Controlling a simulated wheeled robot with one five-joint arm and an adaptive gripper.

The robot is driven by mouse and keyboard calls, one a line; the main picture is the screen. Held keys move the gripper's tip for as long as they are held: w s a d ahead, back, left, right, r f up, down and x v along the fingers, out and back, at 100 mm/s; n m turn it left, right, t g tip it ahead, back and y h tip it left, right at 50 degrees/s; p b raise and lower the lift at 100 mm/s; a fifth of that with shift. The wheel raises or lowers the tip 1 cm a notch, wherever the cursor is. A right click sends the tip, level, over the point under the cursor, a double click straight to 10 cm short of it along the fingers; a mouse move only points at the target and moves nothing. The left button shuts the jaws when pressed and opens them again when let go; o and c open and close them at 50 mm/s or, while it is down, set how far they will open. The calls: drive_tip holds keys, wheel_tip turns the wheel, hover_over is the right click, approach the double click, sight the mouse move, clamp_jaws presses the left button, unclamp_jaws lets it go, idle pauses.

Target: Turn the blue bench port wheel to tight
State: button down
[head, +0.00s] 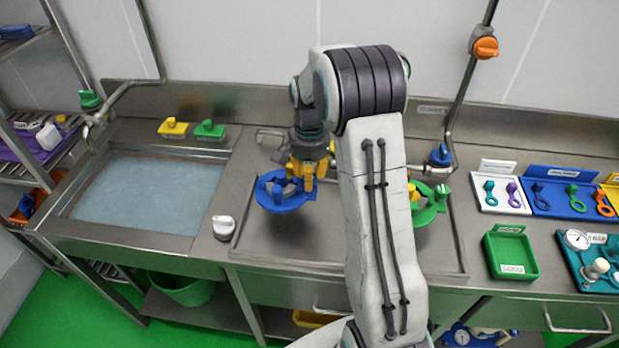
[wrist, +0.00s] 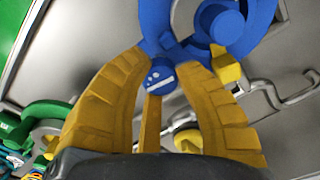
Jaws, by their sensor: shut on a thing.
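The blue bench port wheel (head: 283,204) lies on the steel bench tray, left of my arm in the head view. My gripper (head: 302,180), with yellow fingers, reaches down onto its back right side. In the wrist view the fingers (wrist: 162,65) close on either side of a round blue knob with a white mark. This knob is at the near side of the blue wheel (wrist: 262,22). The wheel's ring and hub show beyond the fingertips. A small yellow piece sits beside the hub. I cannot tell from these views how tight the wheel is.
A green wheel (head: 427,212) is right of my arm, partly hidden by it. A white knob (head: 223,226) stands left of the tray. A water-filled sink (head: 150,195) is further left. A green tray (head: 511,254) and tool holders (head: 500,190) are at the right.

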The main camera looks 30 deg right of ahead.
drive_tip(key=m, duration=0.4)
drive_tip(key=shift+s+f+m+b, duration=0.1)
drive_tip(key=shift+f+m+b, duration=0.05)
drive_tip(key=shift+m+b, duration=0.2)
drive_tip(key=m, duration=0.3)
drive_tip(key=shift+m, duration=0.25)
drive_tip(key=m+b, duration=0.1)
drive_tip(key=m, duration=0.2)
drive_tip(key=shift+m, duration=2.2)
drive_tip(key=c, duration=0.9)
unclamp_jaws()
